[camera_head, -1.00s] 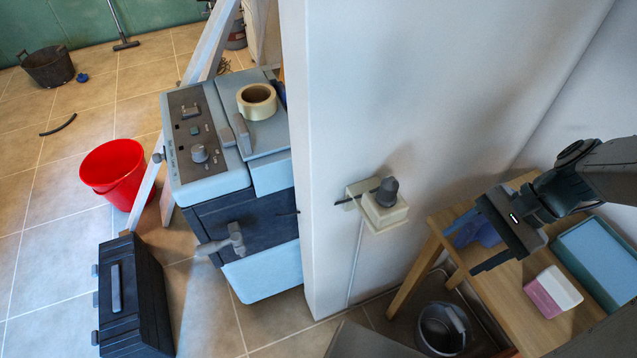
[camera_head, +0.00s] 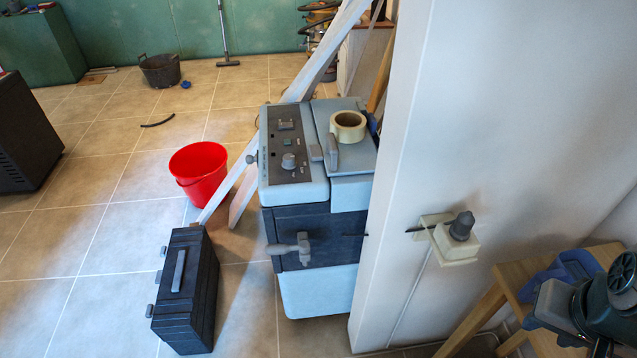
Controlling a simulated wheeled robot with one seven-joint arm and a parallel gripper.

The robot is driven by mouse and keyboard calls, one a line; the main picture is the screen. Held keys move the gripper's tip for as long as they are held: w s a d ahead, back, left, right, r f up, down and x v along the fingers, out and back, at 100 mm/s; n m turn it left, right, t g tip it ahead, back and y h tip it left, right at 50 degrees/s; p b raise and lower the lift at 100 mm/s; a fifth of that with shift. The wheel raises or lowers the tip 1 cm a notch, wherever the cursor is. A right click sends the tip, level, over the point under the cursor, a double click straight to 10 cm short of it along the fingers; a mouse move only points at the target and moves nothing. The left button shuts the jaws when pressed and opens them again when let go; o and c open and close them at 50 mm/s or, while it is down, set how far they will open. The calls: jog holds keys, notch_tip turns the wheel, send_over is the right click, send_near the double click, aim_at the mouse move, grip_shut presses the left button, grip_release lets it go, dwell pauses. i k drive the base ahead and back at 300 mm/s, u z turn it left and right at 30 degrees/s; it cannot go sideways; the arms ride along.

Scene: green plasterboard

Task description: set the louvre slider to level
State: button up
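A pale blue and dark machine (camera_head: 318,237) stands against the end of the white wall. Its sloping top has a grey control panel (camera_head: 290,165) with a round knob (camera_head: 289,161), a small green button (camera_head: 287,142) and a grey raised control (camera_head: 286,125) near the far end. I cannot tell for sure which of these small controls is the louvre slider or how it is set. My gripper (camera_head: 565,325) is at the lower right, far from the panel and by the wooden table. Its fingertips are cut off or hidden, so its opening does not show.
A roll of tape (camera_head: 348,126) lies on the machine's top, and a handle (camera_head: 303,249) sticks out from its front. A black toolbox (camera_head: 186,285), a red bucket (camera_head: 199,170) and a leaning plank (camera_head: 322,50) are nearby. A wall box (camera_head: 446,240) protrudes right of the machine.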

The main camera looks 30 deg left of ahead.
aim_at(249, 159)
jog(key=u, duration=0.8)
jog(key=k, duration=1.05)
jog(key=u, duration=0.35)
jog(key=i, duration=0.85)
jog(key=u, duration=0.15)
jog(key=k, duration=0.65)
jog(key=u, duration=0.7)
jog(key=i, duration=1.8)
jog(key=z, duration=0.65)
